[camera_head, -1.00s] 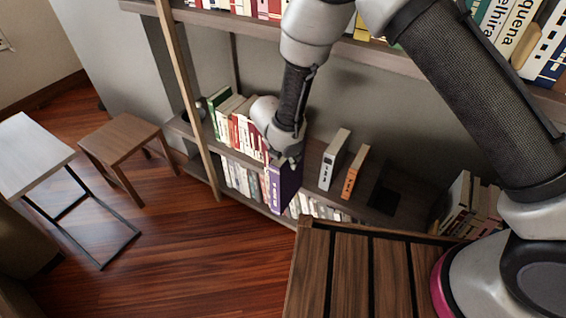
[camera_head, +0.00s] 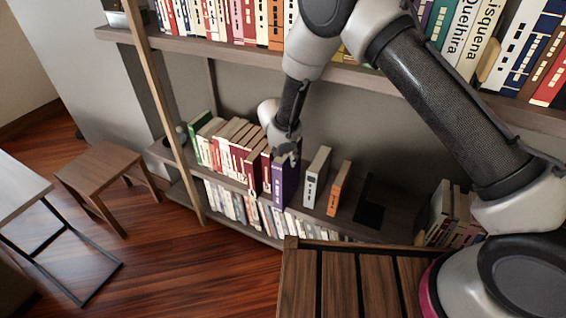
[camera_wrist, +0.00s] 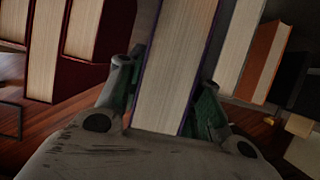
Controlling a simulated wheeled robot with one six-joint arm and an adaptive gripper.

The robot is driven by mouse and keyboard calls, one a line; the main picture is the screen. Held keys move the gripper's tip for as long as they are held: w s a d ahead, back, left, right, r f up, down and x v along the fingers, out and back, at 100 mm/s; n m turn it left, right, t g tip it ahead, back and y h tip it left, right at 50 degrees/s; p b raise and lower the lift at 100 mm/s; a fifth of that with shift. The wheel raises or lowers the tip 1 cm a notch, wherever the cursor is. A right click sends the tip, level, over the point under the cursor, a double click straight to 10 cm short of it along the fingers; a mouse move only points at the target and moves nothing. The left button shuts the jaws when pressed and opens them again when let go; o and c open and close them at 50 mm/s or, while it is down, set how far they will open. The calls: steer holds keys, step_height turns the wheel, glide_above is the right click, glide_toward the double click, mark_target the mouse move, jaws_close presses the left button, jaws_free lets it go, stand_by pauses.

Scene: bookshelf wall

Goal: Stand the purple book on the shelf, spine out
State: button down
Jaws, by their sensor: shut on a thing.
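The purple book (camera_head: 285,182) is upright at the middle shelf, its purple spine facing out into the room. It stands between a row of red books on its left and a white book on its right. My gripper (camera_head: 287,152) is shut on it from above and behind the spine. In the wrist view the purple book (camera_wrist: 172,70) shows its cream page edge between the two finger pads (camera_wrist: 165,105). Whether its bottom rests on the shelf is hard to tell.
The white book (camera_head: 316,176) and an orange book (camera_head: 339,188) stand to the right on the middle shelf (camera_head: 385,225), with a gap beside the purple book. A slatted wooden top (camera_head: 340,285) is in front.

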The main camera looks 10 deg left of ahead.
steer(key=w+d+f, duration=0.1)
steer(key=w+d, duration=0.1)
steer(key=w, duration=0.6)
steer(key=shift+d, duration=0.4)
steer(key=shift+f, duration=0.25)
stand_by(0.8)
steer(key=c, duration=0.9)
jaws_free()
steer(key=shift+s+d+f, duration=0.1)
steer(key=shift+f, duration=0.05)
steer(key=v, duration=0.7)
steer(key=shift+r, duration=0.35)
